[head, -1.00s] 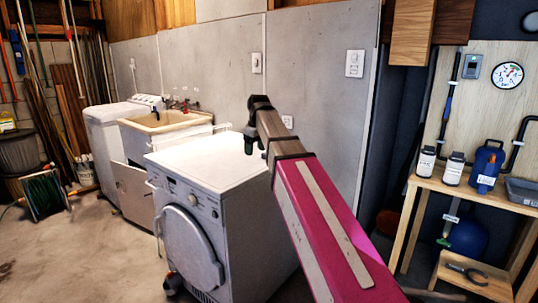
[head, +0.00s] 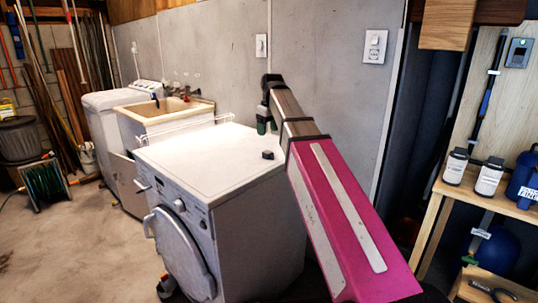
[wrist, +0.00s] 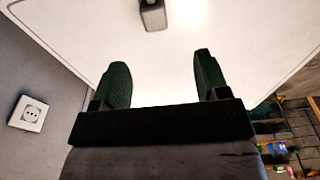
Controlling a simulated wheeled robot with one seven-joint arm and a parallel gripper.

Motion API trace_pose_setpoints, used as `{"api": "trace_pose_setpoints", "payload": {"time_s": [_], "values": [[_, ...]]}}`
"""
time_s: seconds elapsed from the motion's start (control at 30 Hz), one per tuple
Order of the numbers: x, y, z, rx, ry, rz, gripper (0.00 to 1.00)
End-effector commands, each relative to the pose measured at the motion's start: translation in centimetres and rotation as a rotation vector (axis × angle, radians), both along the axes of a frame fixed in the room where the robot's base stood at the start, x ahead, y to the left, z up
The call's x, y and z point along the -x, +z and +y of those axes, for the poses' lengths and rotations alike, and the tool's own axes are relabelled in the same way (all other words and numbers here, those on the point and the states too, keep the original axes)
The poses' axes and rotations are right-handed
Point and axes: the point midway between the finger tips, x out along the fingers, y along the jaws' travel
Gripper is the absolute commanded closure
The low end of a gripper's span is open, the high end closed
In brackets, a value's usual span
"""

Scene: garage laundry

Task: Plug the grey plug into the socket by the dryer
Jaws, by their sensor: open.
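The small dark grey plug (head: 268,155) lies on the white top of the dryer (head: 190,160), near its back right part. In the wrist view the plug (wrist: 153,15) sits at the top edge, partly cut off, ahead of the gap between my fingers. My gripper (head: 266,122) hangs over the back of the dryer top. Its green fingers (wrist: 161,65) are apart, with nothing between them. A white socket (wrist: 28,113) is on the grey wall at the left of the wrist view. In the head view my arm seems to hide it.
Other wall plates (head: 375,46) and (head: 261,46) sit higher on the grey wall. A sink (head: 165,110) and a washing machine (head: 120,100) stand left of the dryer. A wooden workbench (head: 480,195) with bottles is at right. Floor at front left is clear.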

Motion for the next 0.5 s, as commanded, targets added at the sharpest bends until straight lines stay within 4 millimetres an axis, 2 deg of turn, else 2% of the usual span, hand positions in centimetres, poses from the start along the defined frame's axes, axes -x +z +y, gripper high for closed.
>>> {"api": "trace_pose_setpoints", "payload": {"time_s": [0.27, 0.5], "values": [[0.0, -0.5, 0.0, 0.001, 0.0, 0.001, 0.32], [-0.2, -3.5, 0.2, 0.001, 0.0, 0.002, 0.32]]}}
